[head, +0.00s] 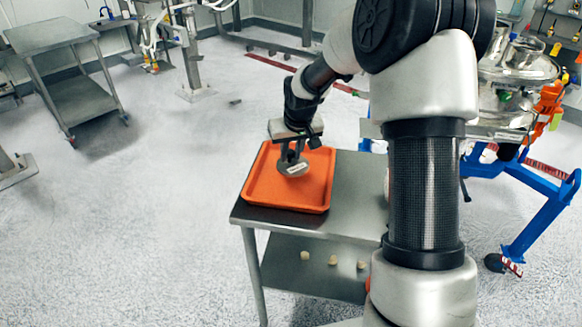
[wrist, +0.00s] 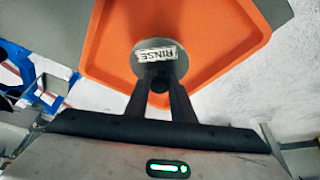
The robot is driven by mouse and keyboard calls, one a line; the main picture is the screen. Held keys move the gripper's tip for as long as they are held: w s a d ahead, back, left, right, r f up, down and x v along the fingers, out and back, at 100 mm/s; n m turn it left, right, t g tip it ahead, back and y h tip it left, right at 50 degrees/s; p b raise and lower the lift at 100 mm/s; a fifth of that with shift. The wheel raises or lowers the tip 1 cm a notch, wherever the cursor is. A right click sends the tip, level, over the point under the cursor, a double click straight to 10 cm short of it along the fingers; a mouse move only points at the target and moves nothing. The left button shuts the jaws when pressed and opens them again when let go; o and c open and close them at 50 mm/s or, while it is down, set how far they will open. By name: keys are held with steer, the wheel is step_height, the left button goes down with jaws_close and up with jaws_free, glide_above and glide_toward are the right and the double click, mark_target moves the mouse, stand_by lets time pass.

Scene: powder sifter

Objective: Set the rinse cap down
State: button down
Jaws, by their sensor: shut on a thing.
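The rinse cap is a round grey metal disc (head: 293,168) with a white label. In the wrist view the label on the cap (wrist: 158,62) reads "RINSE". My gripper (head: 292,150) is shut on the cap's dark knob, which also shows between the fingers in the wrist view. The cap is over the orange tray (head: 268,194), inside its rim as seen in both views. I cannot tell whether the cap touches the tray floor or hangs just above it. No other object shows in the tray.
The tray lies on a steel table (head: 352,190) with a lower shelf (head: 300,262) holding small pale pieces. A steel vessel (head: 515,65) on a blue frame (head: 535,225) stands at the right. A steel cart (head: 65,75) stands at the back left. Floor to the left is clear.

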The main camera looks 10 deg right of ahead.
mark_target(291, 163)
steer(key=shift+f+b, duration=0.3)
steer(key=shift+f, duration=1.6)
steer(key=shift+f, duration=0.2)
steer(key=c, duration=1.5)
jaws_free()
steer(key=shift+r, duration=0.1)
